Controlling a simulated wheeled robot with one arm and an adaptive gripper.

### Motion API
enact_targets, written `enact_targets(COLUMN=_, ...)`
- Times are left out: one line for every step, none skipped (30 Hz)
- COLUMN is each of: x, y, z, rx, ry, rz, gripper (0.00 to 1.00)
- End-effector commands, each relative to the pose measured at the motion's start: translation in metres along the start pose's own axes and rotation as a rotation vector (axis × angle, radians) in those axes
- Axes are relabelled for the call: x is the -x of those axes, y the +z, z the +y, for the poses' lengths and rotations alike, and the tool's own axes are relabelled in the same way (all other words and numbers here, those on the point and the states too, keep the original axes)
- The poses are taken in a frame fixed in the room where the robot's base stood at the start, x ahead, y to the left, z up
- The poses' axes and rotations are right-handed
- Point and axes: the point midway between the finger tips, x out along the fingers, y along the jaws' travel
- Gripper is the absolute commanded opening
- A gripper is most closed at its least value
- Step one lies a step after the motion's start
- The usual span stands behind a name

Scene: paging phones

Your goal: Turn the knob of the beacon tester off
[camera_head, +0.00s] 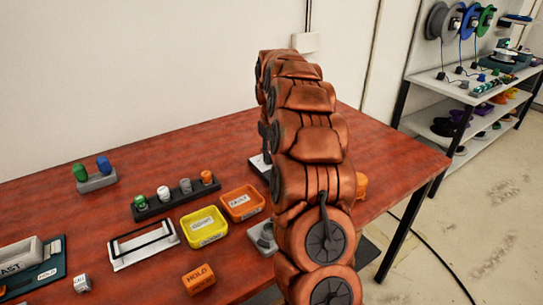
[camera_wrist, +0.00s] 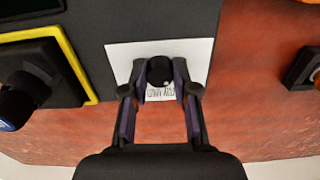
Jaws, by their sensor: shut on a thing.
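In the wrist view a small round black knob (camera_wrist: 159,69) stands on a white label plate (camera_wrist: 121,55), set on a dark grey panel (camera_wrist: 88,30) that appears to be the beacon tester. My gripper (camera_wrist: 160,80) has its two fingers on either side of the knob and is shut on it. Printed text on the plate is partly covered by the fingers and I cannot read it. In the head view my arm covers the gripper and most of the device; only a light edge (camera_head: 258,166) shows beside the arm.
On the red table (camera_head: 60,200) stand a yellow tray (camera_head: 204,227), an orange tray (camera_head: 242,203), a dark rack of several cylinders (camera_head: 175,199) and an orange HOLD block (camera_head: 199,279). In the wrist view a yellow-edged dark unit (camera_wrist: 72,62) is at left.

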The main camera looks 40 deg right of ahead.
Motion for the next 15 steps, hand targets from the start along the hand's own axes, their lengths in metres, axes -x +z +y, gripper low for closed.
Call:
enact_targets(x=0.0008, y=-0.0007, z=0.0003, rx=0.013, ry=0.002, rz=0.003, gripper=0.00)
enact_targets(x=0.0008, y=-0.0007, z=0.0003, rx=0.020, ry=0.002, rz=0.003, gripper=0.00)
enact_targets(x=0.0009, y=-0.0007, z=0.0003, rx=0.027, ry=0.002, rz=0.003, gripper=0.00)
enact_targets(x=0.0010, y=-0.0007, z=0.0003, rx=0.032, ry=0.002, rz=0.003, gripper=0.00)
enact_targets(x=0.0010, y=-0.0006, z=0.0003, rx=0.036, ry=0.002, rz=0.003, gripper=0.00)
enact_targets(x=0.0010, y=-0.0006, z=0.0003, rx=0.041, ry=0.002, rz=0.003, gripper=0.00)
enact_targets(x=0.0011, y=-0.0007, z=0.0003, rx=0.043, ry=0.002, rz=0.003, gripper=0.00)
enact_targets(x=0.0011, y=-0.0007, z=0.0003, rx=0.045, ry=0.002, rz=0.003, gripper=0.00)
enact_targets(x=0.0010, y=-0.0006, z=0.0003, rx=0.046, ry=0.002, rz=0.003, gripper=0.00)
enact_targets(x=0.0011, y=-0.0007, z=0.0003, rx=0.047, ry=0.002, rz=0.003, gripper=0.00)
enact_targets(x=0.0011, y=-0.0007, z=0.0003, rx=0.047, ry=0.002, rz=0.003, gripper=0.00)
enact_targets(x=0.0011, y=-0.0006, z=0.0003, rx=0.048, ry=0.002, rz=0.003, gripper=0.00)
enact_targets(x=0.0011, y=-0.0006, z=0.0003, rx=0.047, ry=0.002, rz=0.003, gripper=0.00)
enact_targets(x=0.0011, y=-0.0006, z=0.0003, rx=0.047, ry=0.002, rz=0.003, gripper=0.00)
enact_targets(x=0.0012, y=-0.0006, z=0.0003, rx=0.047, ry=0.002, rz=0.003, gripper=0.00)
